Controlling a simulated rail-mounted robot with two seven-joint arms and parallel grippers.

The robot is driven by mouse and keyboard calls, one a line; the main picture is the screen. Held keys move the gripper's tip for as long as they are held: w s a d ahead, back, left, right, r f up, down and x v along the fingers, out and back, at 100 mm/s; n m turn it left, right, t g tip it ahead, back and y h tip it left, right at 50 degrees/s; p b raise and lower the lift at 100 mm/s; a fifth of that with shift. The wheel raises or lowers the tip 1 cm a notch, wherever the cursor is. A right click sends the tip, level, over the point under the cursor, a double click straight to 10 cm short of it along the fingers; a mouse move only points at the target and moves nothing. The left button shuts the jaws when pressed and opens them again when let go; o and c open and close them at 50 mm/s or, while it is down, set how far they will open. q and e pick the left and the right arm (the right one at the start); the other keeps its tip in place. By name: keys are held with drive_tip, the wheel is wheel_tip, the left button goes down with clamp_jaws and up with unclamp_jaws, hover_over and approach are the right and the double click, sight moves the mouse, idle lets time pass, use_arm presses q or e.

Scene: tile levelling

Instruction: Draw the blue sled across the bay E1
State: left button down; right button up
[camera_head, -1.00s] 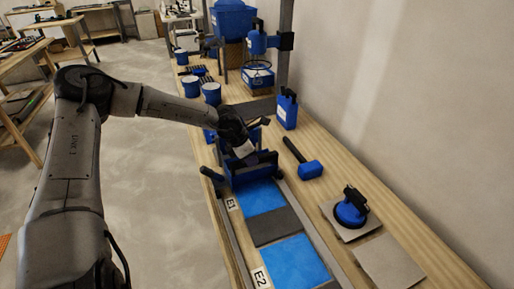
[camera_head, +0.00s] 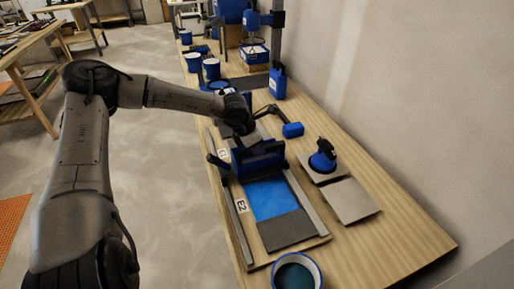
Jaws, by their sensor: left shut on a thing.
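The blue sled (camera_head: 258,160) stands between the two rails on the bench, next to the E1 label (camera_head: 222,155), which is partly covered. My left gripper (camera_head: 247,138) is shut on the sled from above and behind; its fingertips are mostly hidden by the sled and the wrist. The bed of bay E1 is hidden under or behind the sled and my arm. Just in front of the sled lies the bright blue bed of bay E2 (camera_head: 270,198), beside the E2 label (camera_head: 241,206). My right gripper is not in view.
A blue mallet (camera_head: 292,130) lies right of the rails. A suction lifter (camera_head: 322,160) stands on a grey tile, with another grey tile (camera_head: 352,200) in front. A round tub (camera_head: 297,272) stands at the near end. Blue containers (camera_head: 278,82) stand farther back.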

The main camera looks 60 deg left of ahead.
use_arm(q)
drive_tip(key=shift+a, duration=0.1)
drive_tip(key=c, duration=1)
unclamp_jaws()
drive_tip(key=shift+o, duration=0.2)
drive_tip(key=p+v, duration=0.6)
drive_tip(key=v, duration=0.7)
drive_tip(key=shift+r, duration=0.35)
